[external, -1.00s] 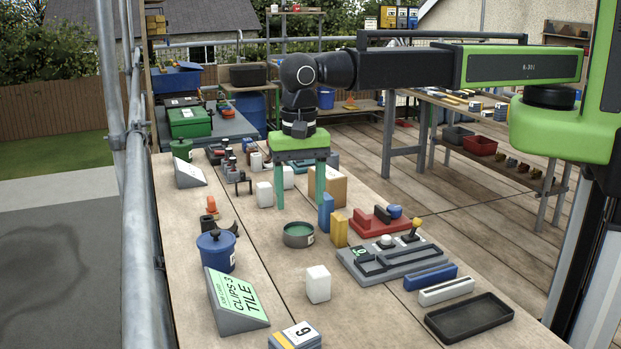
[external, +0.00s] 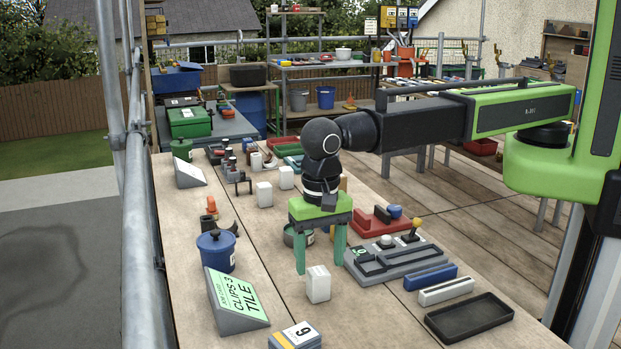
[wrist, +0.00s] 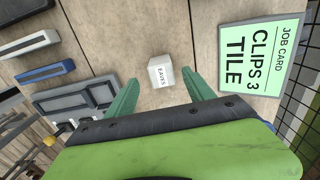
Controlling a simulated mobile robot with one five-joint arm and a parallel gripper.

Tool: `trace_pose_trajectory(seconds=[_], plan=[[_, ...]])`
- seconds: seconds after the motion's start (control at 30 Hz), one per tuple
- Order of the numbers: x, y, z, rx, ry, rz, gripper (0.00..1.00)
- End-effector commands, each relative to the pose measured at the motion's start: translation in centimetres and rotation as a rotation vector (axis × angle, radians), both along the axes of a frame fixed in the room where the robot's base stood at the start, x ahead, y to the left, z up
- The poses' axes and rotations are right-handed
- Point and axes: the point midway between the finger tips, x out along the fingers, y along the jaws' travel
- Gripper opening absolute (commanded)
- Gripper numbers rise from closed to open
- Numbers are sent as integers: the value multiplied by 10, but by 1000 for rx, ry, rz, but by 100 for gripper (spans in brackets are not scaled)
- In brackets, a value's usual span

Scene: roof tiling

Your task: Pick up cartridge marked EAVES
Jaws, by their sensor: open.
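The cartridge marked EAVES (wrist: 160,72) is a small white block standing on the wooden bench; its label reads EAVES in the wrist view. In the external view a white block (external: 318,285), which matches it, stands just in front of and below my fingers. My gripper (external: 320,262) is open and empty, pointing down with its green fingers apart. In the wrist view my gripper (wrist: 166,82) has the cartridge between and just beyond its fingertips, not touching. A round green tin (external: 290,236) is partly hidden behind my gripper.
A sloped job card reading CLIPS 3 TILE (external: 236,300) stands left of the cartridge, with a blue lidded pot (external: 216,252) behind it. A grey fixture (external: 400,262), blue bar (external: 430,277), white bar (external: 446,291) and black tray (external: 470,318) lie right. Bench around the cartridge is clear.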

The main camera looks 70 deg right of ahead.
Motion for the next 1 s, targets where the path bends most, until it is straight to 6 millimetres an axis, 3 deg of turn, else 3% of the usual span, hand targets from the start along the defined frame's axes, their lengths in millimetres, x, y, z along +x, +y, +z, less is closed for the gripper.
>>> trace_pose_trajectory(seconds=[0.03, 0.3, 0.6, 0.87, 1.0], plan=[[0, 0, -15, 0, 0, 0, 62], [0, 0, -19, 0, 0, 0, 62], [2, 2, -67, 0, 0, 0, 62], [2, 2, -64, 1, 0, 0, 62], [2, 2, -64, 1, 0, 0, 44]])
